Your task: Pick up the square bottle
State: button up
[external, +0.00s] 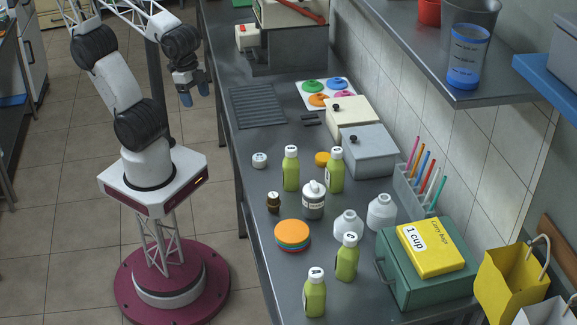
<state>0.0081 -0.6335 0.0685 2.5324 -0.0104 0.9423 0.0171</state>
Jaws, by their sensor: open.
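Several green bottles with white marked caps stand upright on the grey counter (262,225). Two are near the middle, a left one (291,172) and a right one (336,174). Two are closer to the front, one (347,260) beside the green box and one (315,297) at the bottom edge. The cap marks are too small to read surely, and I cannot tell which bottle is the square one. My gripper (195,95) has blue fingertips, is open and empty, and hangs left of the counter's edge, well apart from all the bottles.
A grey-white bottle (313,202), a small brown jar (273,203), stacked coloured discs (292,234) and white jugs (381,212) crowd between the green bottles. Lidded boxes (368,152) and a green box (425,275) line the wall side. A shelf (470,92) overhangs the right.

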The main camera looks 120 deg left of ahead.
jog(key=shift+w, duration=0.1)
jog(key=w+a+f+n+t, duration=0.1)
jog(key=w+f+t, duration=0.2)
jog(key=w+f, duration=0.35)
jog(key=w+a+f+n+t, duration=0.1)
jog(key=w+a+f+t, duration=0.15)
jog(key=w, duration=0.75)
jog(key=n+t+y, duration=0.2)
jog(key=t+y, duration=0.3)
send_near(291, 168)
notch_tip(291, 168, up, 4)
jog(key=w+a, duration=0.2)
jog(key=a, duration=0.1)
jog(key=shift+a+f+n+y, duration=0.25)
jog(key=shift+n+y, duration=0.15)
jog(key=shift+y, duration=0.1)
jog(key=shift+w, duration=0.15)
jog(key=shift+x, duration=1.2)
jog(key=shift+w, duration=0.1)
jog(key=shift+x, duration=2.5)
